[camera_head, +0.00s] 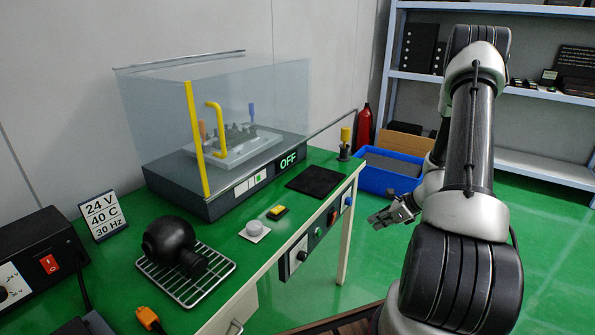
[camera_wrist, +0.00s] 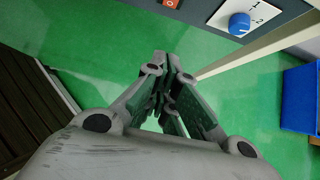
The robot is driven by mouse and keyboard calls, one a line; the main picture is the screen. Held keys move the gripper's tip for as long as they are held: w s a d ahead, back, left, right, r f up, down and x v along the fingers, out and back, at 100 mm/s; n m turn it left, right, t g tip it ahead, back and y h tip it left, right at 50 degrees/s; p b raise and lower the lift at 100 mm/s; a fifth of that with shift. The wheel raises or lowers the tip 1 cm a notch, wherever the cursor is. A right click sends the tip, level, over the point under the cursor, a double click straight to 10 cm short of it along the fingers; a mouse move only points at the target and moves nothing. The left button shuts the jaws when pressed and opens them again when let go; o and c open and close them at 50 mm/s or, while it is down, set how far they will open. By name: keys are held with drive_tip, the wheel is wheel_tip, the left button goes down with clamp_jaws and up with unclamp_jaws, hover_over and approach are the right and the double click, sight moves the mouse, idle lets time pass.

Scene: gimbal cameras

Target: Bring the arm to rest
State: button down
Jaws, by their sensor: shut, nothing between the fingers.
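My gripper (camera_head: 388,217) hangs in free air to the right of the green workbench in the head view, past the bench's right end. It is empty. In the wrist view my gripper (camera_wrist: 168,65) has its fingers together, with green floor behind them. My arm is folded on the right side of the head view, its dark and grey links bent upward and back down. Part of the gripper's mount is hidden by my arm.
The green workbench (camera_head: 130,265) carries a clear-covered machine (camera_head: 215,205), a black round camera-like device (camera_head: 168,240) on a wire rack (camera_head: 215,270), and a sign (camera_head: 102,215). A blue bin (camera_head: 385,180) and shelves (camera_head: 540,100) stand behind. Green floor is free at right.

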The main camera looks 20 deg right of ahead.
drive_tip(key=s+a+r+n+g+y, duration=0.2)
drive_tip(key=s+a+r+n+g, duration=0.3)
drive_tip(key=s+n, duration=0.45)
drive_tip(key=s+a+r+n+t+h, duration=0.1)
drive_tip(key=s+a+r+n+h, duration=0.1)
drive_tip(key=r+n, duration=0.4)
drive_tip(key=s+a+r+n+t+h, duration=0.1)
drive_tip(key=s+a+r+n, duration=0.3)
drive_tip(key=r, duration=1.1)
drive_tip(key=s+a+r+n+t+h, duration=0.1)
drive_tip(key=s+a+r+n+h, duration=0.2)
drive_tip(key=s+r+n, duration=0.5)
wheel_tip(320, 180, up, 3)
drive_tip(key=shift+f+n+h, duration=0.1)
drive_tip(key=shift+n+h, duration=0.25)
drive_tip(key=shift+h, duration=0.25)
